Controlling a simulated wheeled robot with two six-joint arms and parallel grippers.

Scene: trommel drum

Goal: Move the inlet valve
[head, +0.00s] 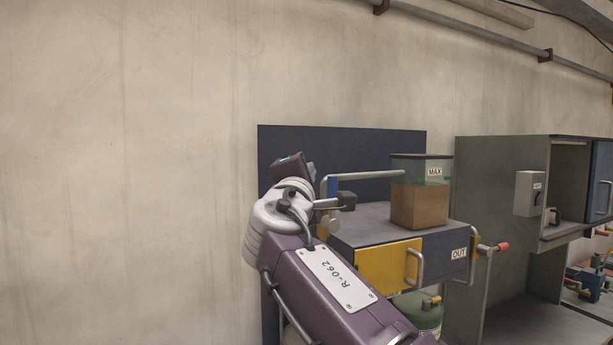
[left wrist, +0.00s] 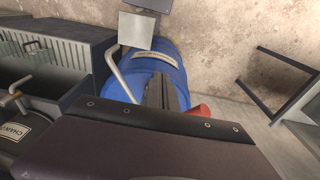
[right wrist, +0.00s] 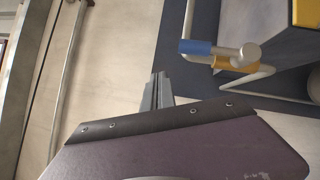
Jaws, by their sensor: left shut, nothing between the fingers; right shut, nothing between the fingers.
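The inlet valve appears to be the fitting with a blue sleeve (head: 332,186) on the pipe at the left of the tank unit. In the right wrist view its blue sleeve (right wrist: 195,47), yellow part and silver knob (right wrist: 246,55) show at the upper right. My right gripper (right wrist: 158,92) is shut and empty, to the left of the valve and apart from it. In the head view my right gripper (head: 308,171) is partly hidden by its own wrist, just left of the valve. My left gripper (left wrist: 166,92) is shut and empty, before a blue drum (left wrist: 148,68).
A clear tank (head: 420,205) marked MAX holds brown liquid on the unit. Below are a yellow panel (head: 385,267) with a handle and an OUT label (head: 459,253). A green-grey cabinet (head: 500,190) stands right. The wall at left is clear.

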